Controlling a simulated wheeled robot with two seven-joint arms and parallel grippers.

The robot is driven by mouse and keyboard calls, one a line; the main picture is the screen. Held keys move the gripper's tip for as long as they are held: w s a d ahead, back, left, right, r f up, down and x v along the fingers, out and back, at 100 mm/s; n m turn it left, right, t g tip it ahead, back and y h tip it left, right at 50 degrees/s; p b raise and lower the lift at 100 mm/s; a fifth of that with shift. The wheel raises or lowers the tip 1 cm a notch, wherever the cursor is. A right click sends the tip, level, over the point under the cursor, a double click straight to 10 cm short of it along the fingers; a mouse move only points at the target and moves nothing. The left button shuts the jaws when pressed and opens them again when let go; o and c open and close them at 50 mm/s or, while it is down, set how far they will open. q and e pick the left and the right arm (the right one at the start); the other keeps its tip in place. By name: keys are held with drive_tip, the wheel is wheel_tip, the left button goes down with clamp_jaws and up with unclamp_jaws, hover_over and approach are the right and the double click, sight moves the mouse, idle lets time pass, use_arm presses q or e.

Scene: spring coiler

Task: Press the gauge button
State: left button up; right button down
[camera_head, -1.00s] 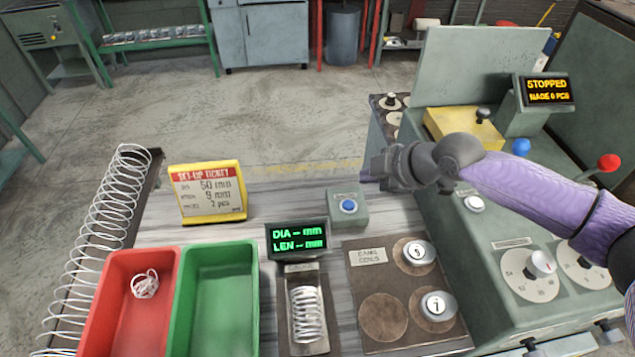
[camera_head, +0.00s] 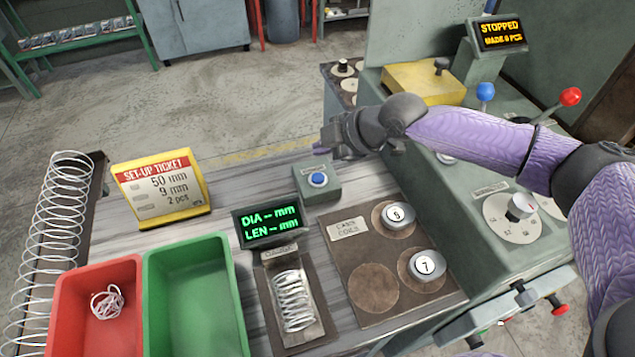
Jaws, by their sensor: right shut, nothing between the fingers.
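A blue push button (camera_head: 318,179) sits on top of a small grey-green box (camera_head: 318,194) on the bench. Beside it stands the gauge display (camera_head: 268,226), with green "DIA -- mm" and "LEN -- mm" readouts. A coiled spring (camera_head: 293,299) lies in the gauge cradle (camera_head: 284,339) in front of the display. My right gripper (camera_head: 320,149) is shut and empty. It appears just beyond and above the blue button in the picture, apart from it. My left gripper is not in view.
A yellow set-up ticket (camera_head: 161,188), a red bin (camera_head: 62,275) with tangled wire and an empty green bin (camera_head: 190,300) are at left. A cam board (camera_head: 345,262) holds two numbered discs. The coiling machine (camera_head: 455,205) with levers and dial stands at right.

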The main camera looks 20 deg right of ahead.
sight(322, 178)
wheel_tip(322, 178, down, 4)
drive_tip(key=shift+f+b, duration=0.15)
drive_tip(key=shift+b, duration=1.1)
drive_tip(key=shift+f, duration=0.3)
drive_tip(key=shift+r, duration=0.1)
idle(0.5)
drive_tip(key=shift+f, duration=0.45)
drive_tip(key=shift+f+b, duration=0.35)
drive_tip(key=shift+b, duration=0.15)
idle(0.5)
drive_tip(key=shift+r+p, duration=0.7)
drive_tip(key=shift+r, duration=0.05)
